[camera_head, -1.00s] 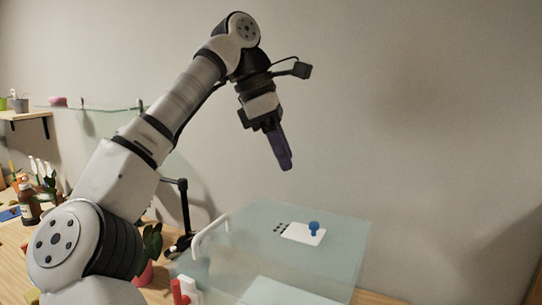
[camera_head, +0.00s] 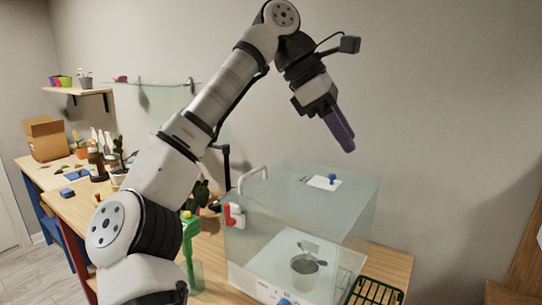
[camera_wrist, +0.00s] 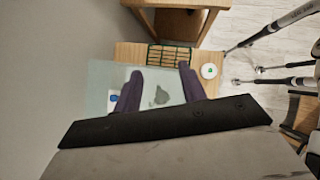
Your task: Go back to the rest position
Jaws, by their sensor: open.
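In the head view a grey pot (camera_head: 304,272) with a small plant stands inside the box.
A cardboard box (camera_head: 45,138) and several pots are farther left. Air around my gripper is free.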

